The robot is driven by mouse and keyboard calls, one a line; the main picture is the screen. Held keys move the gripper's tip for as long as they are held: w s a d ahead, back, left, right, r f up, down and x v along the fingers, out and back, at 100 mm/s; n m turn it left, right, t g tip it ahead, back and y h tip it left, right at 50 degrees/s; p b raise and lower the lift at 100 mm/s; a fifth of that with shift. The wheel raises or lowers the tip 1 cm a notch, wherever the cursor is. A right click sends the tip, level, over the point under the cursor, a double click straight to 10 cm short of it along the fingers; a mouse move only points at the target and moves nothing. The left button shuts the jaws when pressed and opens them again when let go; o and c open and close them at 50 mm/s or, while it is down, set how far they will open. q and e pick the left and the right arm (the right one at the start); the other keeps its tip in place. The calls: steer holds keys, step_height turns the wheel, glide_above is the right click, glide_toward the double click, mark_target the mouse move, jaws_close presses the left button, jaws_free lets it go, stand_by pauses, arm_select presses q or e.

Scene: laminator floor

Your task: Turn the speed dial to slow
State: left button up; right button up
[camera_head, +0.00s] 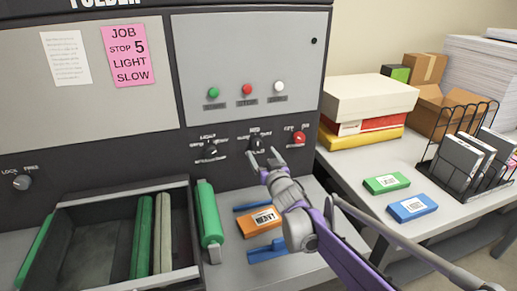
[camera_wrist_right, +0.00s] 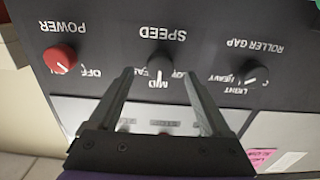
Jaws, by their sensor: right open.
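The speed dial (camera_head: 254,144) is a small dark knob on the machine's black control strip, between the roller gap dial (camera_head: 211,149) and the red power knob (camera_head: 299,138). In the right wrist view, which is upside down, the speed dial (camera_wrist_right: 160,64) has the word SPEED on one side and MID on the other. Its pointer seems to face MID. My right gripper (camera_head: 264,156) is open just in front of the speed dial. In the wrist view its fingers (camera_wrist_right: 160,82) stand on either side of the dial, with no contact visible. My left gripper is out of view.
A pink note (camera_head: 128,53) reads JOB STOP 5 LIGHT SLOW. Green, red and white buttons (camera_head: 247,89) sit above the dials. Below are an orange box (camera_head: 259,222), a green roller (camera_head: 209,214) and a dark tray (camera_head: 95,200). A side table (camera_head: 365,163) holds boxes.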

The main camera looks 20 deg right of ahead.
mark_target(258, 147)
steer(key=shift+w+a, duration=0.1)
steer(key=shift+w, duration=2)
steer(key=shift+c, duration=0.4)
jaws_close()
steer(key=n+p, duration=0.2)
steer(key=n, duration=0.4)
steer(key=shift+r, duration=0.1)
steer(key=n+p, duration=0.2)
steer(key=n, duration=0.3)
steer(key=shift+n, duration=0.4)
